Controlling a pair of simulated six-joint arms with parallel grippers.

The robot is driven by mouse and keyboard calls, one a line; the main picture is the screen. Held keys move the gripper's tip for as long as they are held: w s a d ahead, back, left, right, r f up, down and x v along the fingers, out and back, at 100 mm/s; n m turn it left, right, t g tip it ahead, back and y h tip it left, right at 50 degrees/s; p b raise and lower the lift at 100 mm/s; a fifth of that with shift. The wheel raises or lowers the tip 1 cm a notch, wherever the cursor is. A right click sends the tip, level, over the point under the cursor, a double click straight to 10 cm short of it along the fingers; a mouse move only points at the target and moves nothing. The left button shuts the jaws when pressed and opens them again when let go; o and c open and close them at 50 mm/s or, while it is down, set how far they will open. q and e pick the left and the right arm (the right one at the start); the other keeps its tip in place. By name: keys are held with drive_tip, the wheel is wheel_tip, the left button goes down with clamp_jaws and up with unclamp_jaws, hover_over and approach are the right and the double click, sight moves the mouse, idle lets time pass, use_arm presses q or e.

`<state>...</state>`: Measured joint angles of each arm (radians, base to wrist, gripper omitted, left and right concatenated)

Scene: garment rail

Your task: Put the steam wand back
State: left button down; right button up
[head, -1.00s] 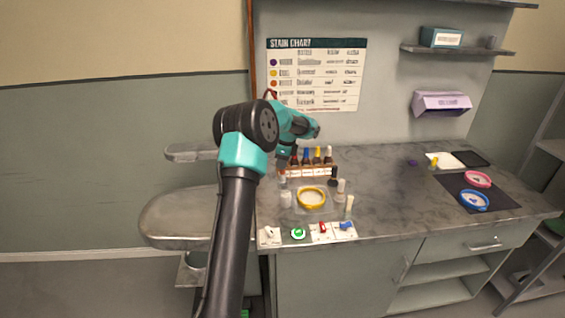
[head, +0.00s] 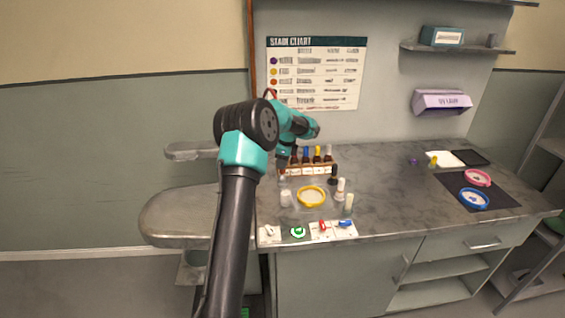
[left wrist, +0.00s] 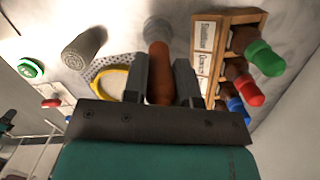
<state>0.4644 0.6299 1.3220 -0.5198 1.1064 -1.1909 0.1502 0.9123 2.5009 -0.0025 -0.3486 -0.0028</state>
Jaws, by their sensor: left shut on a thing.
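My left gripper (head: 287,157) is over the left part of the counter, beside the bottle rack. The grey end points away from the fingers, over the counter. In the head view the held thing is mostly hidden by the gripper and too small to make out. No holder for the wand can be made out. My right gripper is not in view.
A wooden rack (head: 318,171) of capped bottles stands close beside the gripper. A yellow ring (head: 312,196), small pots and a row of cards (head: 320,231) lie nearer the front edge. A padded board (head: 180,216) is at left. The counter's middle (head: 390,195) is clear.

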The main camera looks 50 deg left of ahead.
use_arm(q)
drive_tip(key=shift+f, duration=0.85)
idle(0.7)
drive_tip(key=c, duration=0.5)
unclamp_jaws()
drive_tip(key=shift+r, duration=0.15)
idle(0.6)
drive_tip(key=shift+r, duration=3.6)
drive_tip(key=shift+d, duration=0.1)
